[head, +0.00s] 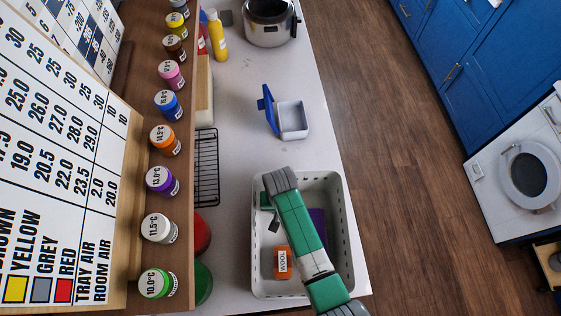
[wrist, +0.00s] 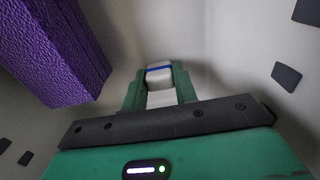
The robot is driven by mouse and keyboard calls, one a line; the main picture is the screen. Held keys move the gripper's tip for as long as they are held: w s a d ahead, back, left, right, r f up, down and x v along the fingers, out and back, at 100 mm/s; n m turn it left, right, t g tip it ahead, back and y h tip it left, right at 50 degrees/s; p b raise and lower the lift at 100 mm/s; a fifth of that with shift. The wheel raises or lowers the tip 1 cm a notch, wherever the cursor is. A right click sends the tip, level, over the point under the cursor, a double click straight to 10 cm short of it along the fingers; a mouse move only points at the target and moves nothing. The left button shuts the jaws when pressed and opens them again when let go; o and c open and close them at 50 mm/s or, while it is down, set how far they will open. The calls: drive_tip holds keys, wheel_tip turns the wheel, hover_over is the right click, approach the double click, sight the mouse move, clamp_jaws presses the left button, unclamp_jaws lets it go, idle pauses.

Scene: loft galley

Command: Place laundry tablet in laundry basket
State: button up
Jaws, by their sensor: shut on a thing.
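The laundry tablet (wrist: 160,76) is a small white block with a blue stripe, seen in the wrist view between my gripper's (wrist: 160,88) green fingers, which are shut on it. The laundry basket (head: 345,215) is a pale grey tub with holes in its walls, standing on the counter in the head view. My gripper (head: 267,206) is low inside the left part of the basket there. The tablet is hidden in the head view. I cannot tell whether it touches the basket floor.
In the basket are an orange box marked WOOL (head: 281,263) and a purple block (head: 318,222), close to the gripper at left in the wrist view (wrist: 55,50). A tub with an open blue lid (head: 292,119) stands behind. A jar shelf (head: 183,110) borders the left.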

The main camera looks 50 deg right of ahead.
drive_tip(key=shift+f, duration=0.2)
drive_tip(key=o, duration=0.9)
drive_tip(key=shift+o, duration=0.2)
drive_tip(key=shift+r, duration=0.15)
wheel_tip(320, 180, up, 12)
drive_tip(key=shift+p, duration=0.3)
drive_tip(key=shift+r, duration=0.1)
